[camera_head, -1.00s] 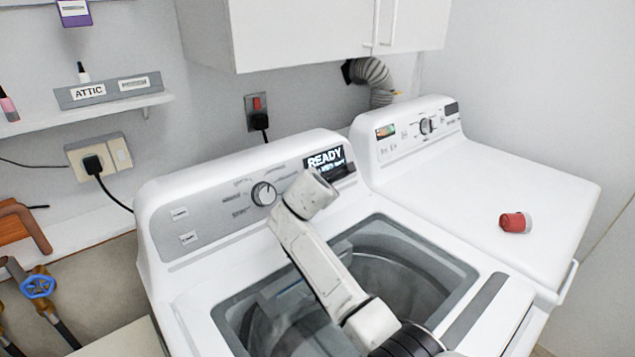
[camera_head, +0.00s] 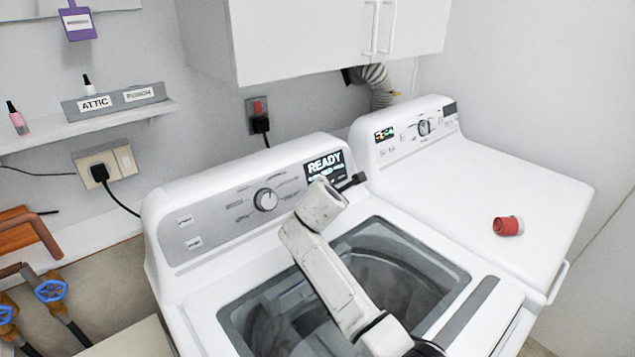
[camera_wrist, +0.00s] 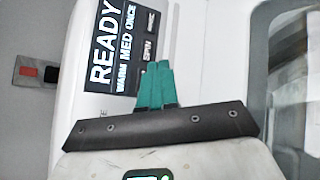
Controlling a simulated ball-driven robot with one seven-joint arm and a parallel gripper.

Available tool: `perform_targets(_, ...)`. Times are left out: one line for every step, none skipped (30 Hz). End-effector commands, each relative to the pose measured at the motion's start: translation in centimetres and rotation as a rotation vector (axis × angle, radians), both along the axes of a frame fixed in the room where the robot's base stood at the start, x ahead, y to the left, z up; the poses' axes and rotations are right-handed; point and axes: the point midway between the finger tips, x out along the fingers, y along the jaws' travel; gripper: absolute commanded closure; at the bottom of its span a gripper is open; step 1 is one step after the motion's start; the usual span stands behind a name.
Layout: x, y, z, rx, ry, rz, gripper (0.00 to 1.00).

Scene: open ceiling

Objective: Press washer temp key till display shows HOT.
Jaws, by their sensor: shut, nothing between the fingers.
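The washer display (camera_head: 325,165) is a dark panel at the right end of the washer's console (camera_head: 225,210). In the wrist view the display (camera_wrist: 110,45) reads READY, with WARM MED ONCE below it. Beside it are dark keys; one reads SPIN (camera_wrist: 147,50), and another label is too blurred to read surely. No temp key label shows; my fingers cover that part of the key row. My gripper (camera_wrist: 158,64) is shut and empty, its teal fingertips over the keys next to SPIN. I cannot tell whether they touch. In the head view my wrist hides the keys.
The washer's open tub (camera_head: 370,275) lies below my arm. A dryer (camera_head: 500,190) stands at the right with a red cup (camera_head: 508,226) on top. A white cabinet (camera_head: 310,40) hangs above. A round dial (camera_head: 266,200) is left of the display.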

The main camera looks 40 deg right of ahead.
Motion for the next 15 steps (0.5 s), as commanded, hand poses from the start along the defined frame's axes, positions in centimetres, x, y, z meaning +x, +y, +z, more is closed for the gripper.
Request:
perform_targets(-0.4,0.0,0.5,0.001,0.002,-0.001,1.0)
perform_targets(-0.7,0.0,0.6,0.001,0.002,0.0,1.0)
perform_targets(-0.9,0.0,0.7,0.0,0.0,0.0,1.0)
perform_targets(-1.1,0.0,0.8,0.0,0.0,0.0,1.0)
perform_targets(-1.3,0.0,0.8,-0.001,0.001,0.0,1.0)
perform_targets(-1.5,0.0,0.8,-0.001,0.001,0.0,1.0)
perform_targets(-1.6,0.0,0.8,-0.001,0.001,0.0,1.0)
perform_targets(-1.7,-0.1,0.9,-0.001,0.001,0.0,1.0)
perform_targets(-1.8,-0.1,0.9,-0.001,-0.001,0.0,1.0)
perform_targets(-1.9,-0.1,0.8,-0.001,-0.001,0.0,1.0)
perform_targets(-1.9,-0.1,0.8,-0.001,-0.001,0.0,1.0)
perform_targets(-1.9,-0.1,0.8,-0.001,-0.001,0.0,1.0)
perform_targets(-1.9,-0.1,0.7,-0.001,-0.001,0.0,1.0)
perform_targets(-1.9,-0.1,0.7,-0.001,-0.001,0.0,1.0)
perform_targets(-1.9,-0.1,0.7,-0.001,-0.001,0.0,1.0)
